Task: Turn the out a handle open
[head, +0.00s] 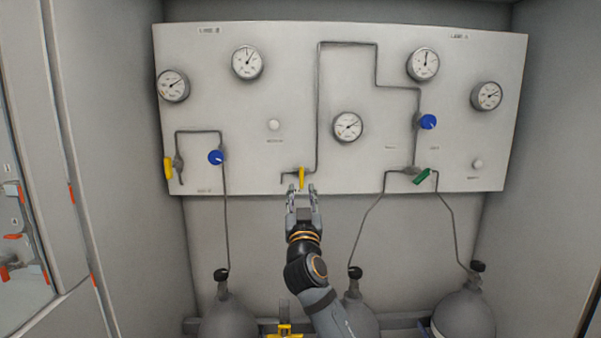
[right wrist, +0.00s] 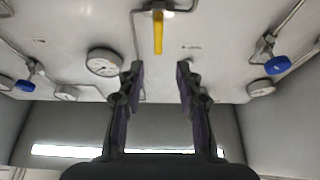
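A yellow handle (head: 302,178) stands upright on a valve at the panel's lower middle, at the end of a thin pipe. It also shows in the right wrist view (right wrist: 158,32), at the top centre. My right gripper (head: 302,190) is open and empty just below and in front of this handle. In the right wrist view the two fingertips (right wrist: 160,70) are spread apart, with the handle lined up between them but beyond the tips. Contact with the handle does not show. The panel labels are too small to read. My left gripper is not in view.
The pale panel (head: 280,100) also carries several gauges, another yellow handle (head: 168,168) at the left, blue knobs (head: 216,157) (head: 428,121) and a tilted green handle (head: 422,177). Grey cylinders (head: 465,315) stand below. Cabinet walls close both sides.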

